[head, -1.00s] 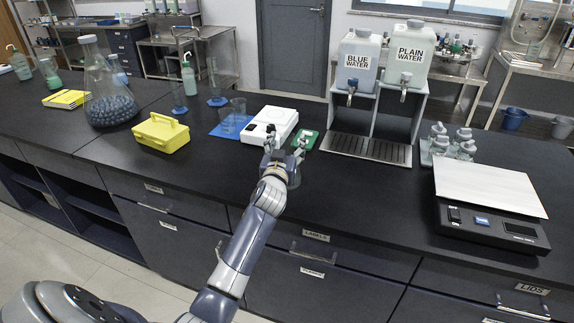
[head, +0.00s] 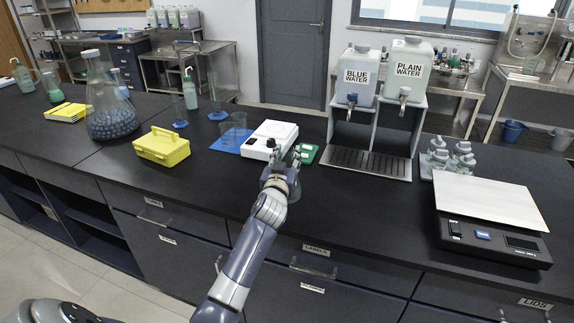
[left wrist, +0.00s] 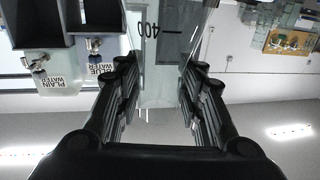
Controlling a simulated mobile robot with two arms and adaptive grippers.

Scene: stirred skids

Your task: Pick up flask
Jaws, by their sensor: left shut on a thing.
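My left gripper (head: 284,157) is over the front part of the black bench, in front of a white stirrer plate. In the left wrist view its two dark fingers (left wrist: 158,100) are shut on a clear glass vessel, the flask (left wrist: 160,85), with a "400" mark that shows upside down. The glass is between the fingers, one on each side. In the head view I cannot make out the flask clearly; it is see-through and partly hidden by my gripper. My right gripper is in neither view.
A yellow box (head: 162,147) and large flask of blue balls (head: 112,122) stand left. The water dispenser (head: 372,162) and a scale (head: 490,212) stand right.

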